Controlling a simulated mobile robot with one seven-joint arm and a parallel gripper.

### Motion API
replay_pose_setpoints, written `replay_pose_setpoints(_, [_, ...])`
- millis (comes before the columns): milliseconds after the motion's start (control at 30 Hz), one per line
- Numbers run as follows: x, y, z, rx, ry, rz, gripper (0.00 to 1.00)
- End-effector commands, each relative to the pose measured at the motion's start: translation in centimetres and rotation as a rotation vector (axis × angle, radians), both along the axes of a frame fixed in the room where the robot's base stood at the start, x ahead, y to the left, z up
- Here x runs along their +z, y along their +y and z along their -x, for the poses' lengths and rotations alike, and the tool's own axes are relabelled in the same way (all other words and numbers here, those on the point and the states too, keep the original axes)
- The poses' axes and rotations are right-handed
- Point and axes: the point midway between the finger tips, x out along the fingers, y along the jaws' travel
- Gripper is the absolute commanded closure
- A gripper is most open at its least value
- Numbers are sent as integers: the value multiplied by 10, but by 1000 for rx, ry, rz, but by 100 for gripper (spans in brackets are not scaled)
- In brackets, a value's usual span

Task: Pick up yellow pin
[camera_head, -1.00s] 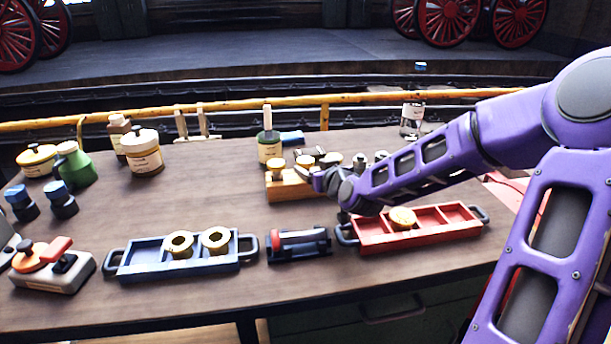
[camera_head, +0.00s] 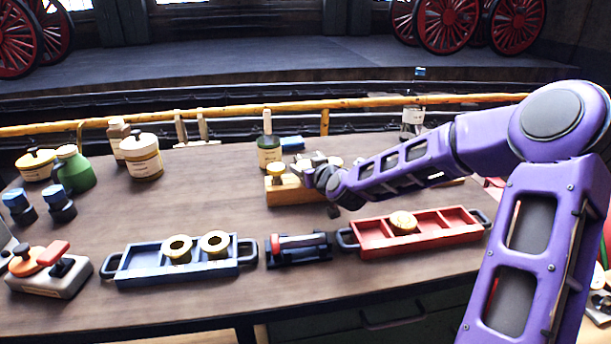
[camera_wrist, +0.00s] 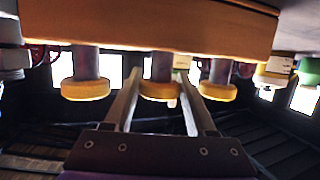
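A wooden block (camera_head: 285,192) stands at the middle of the bench and holds yellow-headed pins. One yellow pin (camera_head: 277,170) shows clear of my arm in the head view; my wrist hides part of the block. In the wrist view, which looks upside down, the block (camera_wrist: 150,25) carries three pins with grey shafts and yellow heads. My gripper (camera_wrist: 159,78) is open. Its two fingers lie on either side of the middle yellow pin (camera_wrist: 160,91), with gaps visible at both sides of the head. The other two pins (camera_wrist: 85,90) (camera_wrist: 217,91) are outside the fingers.
A red tray (camera_head: 455,238) with a brass part is at front right, a blue tray (camera_head: 140,262) with two brass rings at front left. A dark fixture (camera_head: 298,250) sits between them. A brush jar (camera_head: 268,150) stands just behind the block.

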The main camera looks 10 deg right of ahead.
Motion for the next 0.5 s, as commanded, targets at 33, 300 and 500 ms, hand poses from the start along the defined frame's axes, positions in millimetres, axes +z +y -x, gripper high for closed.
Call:
replay_pose_setpoints(33, [0,0,0,0,0,0,75])
replay_pose_setpoints(300, [0,0,0,0,0,0,100])
replay_pose_setpoints(500, [1,0,0,-1,-3,1,100])
